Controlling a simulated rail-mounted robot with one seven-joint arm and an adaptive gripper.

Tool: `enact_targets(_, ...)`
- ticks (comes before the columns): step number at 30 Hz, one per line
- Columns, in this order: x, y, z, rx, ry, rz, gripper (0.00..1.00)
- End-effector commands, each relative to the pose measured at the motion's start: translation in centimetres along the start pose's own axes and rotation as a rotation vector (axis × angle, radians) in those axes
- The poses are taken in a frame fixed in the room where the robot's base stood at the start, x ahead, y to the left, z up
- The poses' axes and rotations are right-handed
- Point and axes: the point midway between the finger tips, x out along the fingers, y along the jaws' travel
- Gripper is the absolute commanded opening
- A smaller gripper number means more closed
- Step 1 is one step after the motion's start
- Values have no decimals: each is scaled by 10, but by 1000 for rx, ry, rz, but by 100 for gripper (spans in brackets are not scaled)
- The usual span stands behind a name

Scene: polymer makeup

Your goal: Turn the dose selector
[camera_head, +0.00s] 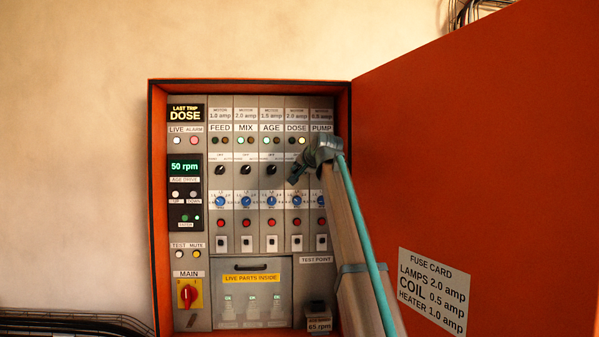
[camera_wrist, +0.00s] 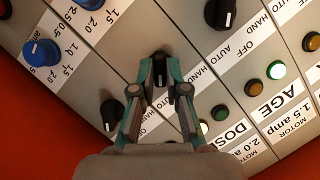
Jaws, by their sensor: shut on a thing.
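The dose selector (camera_wrist: 160,72) is a black knob in the DOSE column, seen between my fingertips in the wrist view. My gripper (camera_wrist: 160,88) is shut on it, with one finger on each side. In the head view my gripper (camera_head: 297,172) reaches the panel in the DOSE column and hides the selector there. The HAND, OFF and AUTO label beside the knob is partly covered by my fingers. The knob's exact pointing is hard to tell. The DOSE name plate (camera_head: 297,128) is above it, with the right lamp (camera_head: 302,140) below the plate lit.
The age selector (camera_head: 271,170) is just left; the pump selector (camera_wrist: 110,115) is on the other side, close to my finger. A blue dial (camera_head: 297,201) and red button (camera_head: 297,223) lie below. The open orange door (camera_head: 470,150) stands right of my arm.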

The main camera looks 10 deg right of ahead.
Motion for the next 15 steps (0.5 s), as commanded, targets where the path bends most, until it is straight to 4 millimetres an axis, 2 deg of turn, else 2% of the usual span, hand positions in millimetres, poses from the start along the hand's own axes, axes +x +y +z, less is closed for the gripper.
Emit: enact_targets(15, 2, -3, 2, -369, 0, 152, 0)
